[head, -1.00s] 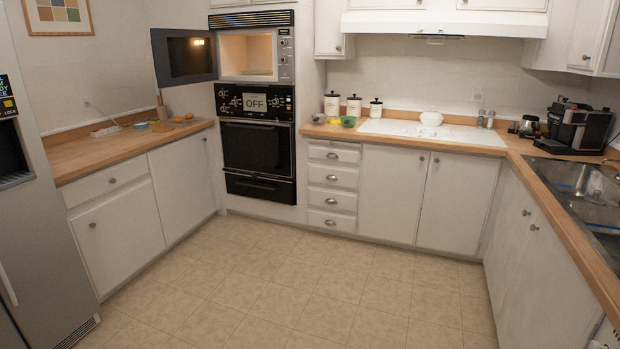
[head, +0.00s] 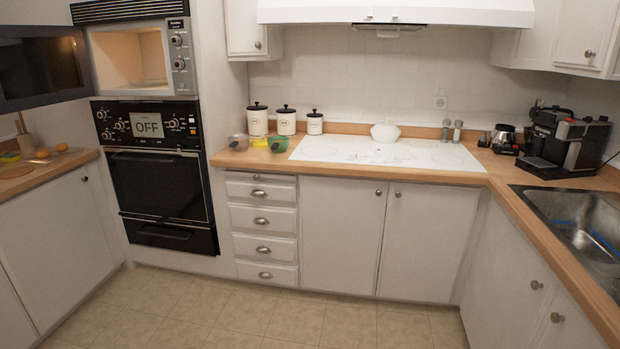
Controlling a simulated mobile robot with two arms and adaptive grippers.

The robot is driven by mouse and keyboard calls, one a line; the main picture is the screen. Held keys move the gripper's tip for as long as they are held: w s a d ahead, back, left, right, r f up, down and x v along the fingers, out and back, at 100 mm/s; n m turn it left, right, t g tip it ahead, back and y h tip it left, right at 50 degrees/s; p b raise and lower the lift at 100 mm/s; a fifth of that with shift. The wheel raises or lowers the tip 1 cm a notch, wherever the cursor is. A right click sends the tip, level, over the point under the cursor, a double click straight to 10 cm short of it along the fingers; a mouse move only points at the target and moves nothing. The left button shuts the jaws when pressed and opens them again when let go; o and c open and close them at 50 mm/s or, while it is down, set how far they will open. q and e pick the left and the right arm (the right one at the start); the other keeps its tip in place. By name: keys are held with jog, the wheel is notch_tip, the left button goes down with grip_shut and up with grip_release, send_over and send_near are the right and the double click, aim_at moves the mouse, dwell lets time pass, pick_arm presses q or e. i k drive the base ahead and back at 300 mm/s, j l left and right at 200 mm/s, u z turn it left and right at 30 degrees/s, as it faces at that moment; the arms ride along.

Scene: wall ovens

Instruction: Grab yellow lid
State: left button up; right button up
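A small yellow thing, likely the yellow lid (head: 257,142), lies on the wooden counter behind and between a clear bowl (head: 238,142) and a green bowl (head: 278,144). It is small and partly hidden, so its shape is hard to tell. These stand at the left end of the back counter, left of the white cooktop (head: 320,149). Neither of my grippers is in the head view.
White canisters with black lids (head: 286,121) stand behind the bowls. A coffee machine (head: 565,142) and sink (head: 580,215) are at right. The floor (head: 270,322) ahead is clear.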

aim_at(262, 142)
jog(key=i+u, duration=0.1)
jog(key=i, duration=0.9)
jog(key=i+l, duration=0.2)
jog(key=i, duration=0.8)
jog(key=j+u, duration=0.05)
